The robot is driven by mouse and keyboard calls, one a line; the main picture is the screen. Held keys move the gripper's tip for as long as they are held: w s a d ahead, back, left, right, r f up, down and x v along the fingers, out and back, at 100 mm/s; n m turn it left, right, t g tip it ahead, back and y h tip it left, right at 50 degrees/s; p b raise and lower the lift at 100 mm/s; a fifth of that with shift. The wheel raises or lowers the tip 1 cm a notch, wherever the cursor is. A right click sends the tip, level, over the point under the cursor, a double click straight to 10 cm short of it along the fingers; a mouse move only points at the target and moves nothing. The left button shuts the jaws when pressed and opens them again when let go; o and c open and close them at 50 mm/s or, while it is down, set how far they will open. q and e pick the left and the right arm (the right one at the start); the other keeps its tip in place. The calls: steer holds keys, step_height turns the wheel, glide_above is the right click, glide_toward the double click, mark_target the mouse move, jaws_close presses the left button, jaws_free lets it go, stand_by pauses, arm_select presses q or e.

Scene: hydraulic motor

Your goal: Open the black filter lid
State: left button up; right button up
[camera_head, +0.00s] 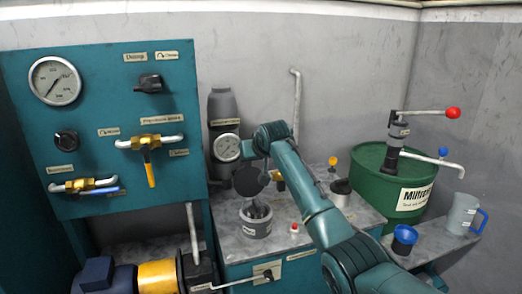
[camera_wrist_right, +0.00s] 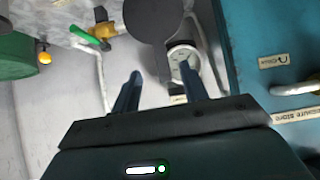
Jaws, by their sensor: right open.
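The black filter lid (camera_head: 250,180) shows as a dark round disc standing up above the grey filter housing (camera_head: 257,221). The housing's top looks open, with dark parts inside. In the wrist view the lid (camera_wrist_right: 158,18) is at the top centre, with a narrow tab pointing down between my fingers. My right gripper (camera_wrist_right: 160,70) is open around the line of this tab; I cannot tell whether either finger touches it. In the head view my right arm hides most of the gripper. My left gripper is not in view.
A pressure gauge (camera_head: 227,148) stands just behind and left of the lid. A valve with a green handle (camera_wrist_right: 90,38) is close by. A green barrel (camera_head: 385,190) with a hand pump stands at right, and the teal panel (camera_head: 105,125) rises at left.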

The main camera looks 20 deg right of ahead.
steer(key=b+v, duration=0.1)
steer(key=v, duration=0.6)
steer(key=shift+s, duration=0.1)
steer(key=shift+c, duration=0.5)
